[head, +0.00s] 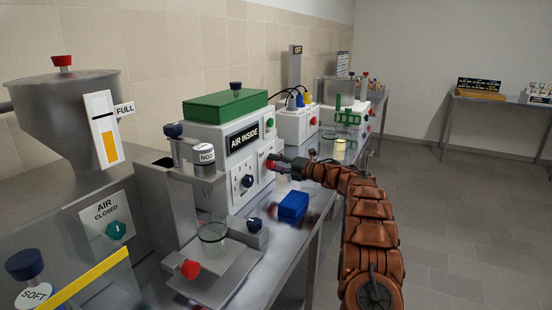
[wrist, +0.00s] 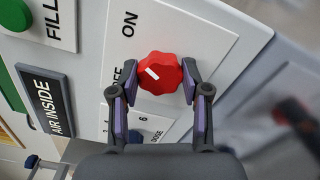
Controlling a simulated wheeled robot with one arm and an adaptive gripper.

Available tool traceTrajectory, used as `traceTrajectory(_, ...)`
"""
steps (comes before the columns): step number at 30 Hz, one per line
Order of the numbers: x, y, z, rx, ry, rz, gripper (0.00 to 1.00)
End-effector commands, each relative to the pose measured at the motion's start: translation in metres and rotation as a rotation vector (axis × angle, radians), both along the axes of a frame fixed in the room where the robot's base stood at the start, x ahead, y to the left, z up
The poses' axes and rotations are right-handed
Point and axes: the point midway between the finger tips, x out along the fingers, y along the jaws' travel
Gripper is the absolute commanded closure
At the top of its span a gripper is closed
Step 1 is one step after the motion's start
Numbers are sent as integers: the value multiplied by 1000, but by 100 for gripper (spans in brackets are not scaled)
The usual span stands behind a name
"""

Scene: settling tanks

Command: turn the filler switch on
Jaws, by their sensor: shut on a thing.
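The filler switch is a red ridged knob (wrist: 161,73) on a white plate (wrist: 205,35). The plate has a printed ON label (wrist: 129,24) and a partly hidden OFF label (wrist: 117,76). The knob's white mark points left and slightly up in the wrist view, between the two labels and nearer OFF. My gripper (wrist: 162,77) is shut on the knob, one finger on each side. In the head view the red knob (head: 271,163) is on the front of the white machine (head: 228,150), and my gripper (head: 280,164) reaches it from the right.
An AIR INSIDE sign (head: 243,138) is above the knob. A dark blue dial (head: 247,181) sits lower left of it. A blue block (head: 293,206) lies on the bench below my gripper. A glass beaker (head: 212,236) stands at the front left. The floor to the right is clear.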

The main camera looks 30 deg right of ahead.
Motion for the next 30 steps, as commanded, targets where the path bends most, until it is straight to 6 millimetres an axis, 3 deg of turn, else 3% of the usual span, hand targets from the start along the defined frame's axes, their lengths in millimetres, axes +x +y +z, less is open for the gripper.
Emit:
traceTrajectory(24, 0, -2, 0, 99, 59, -4, 88)
traceTrajectory(25, 0, -2, 0, 99, 59, -4, 50)
traceTrajectory(30, 0, -1, 0, 99, 59, -2, 33)
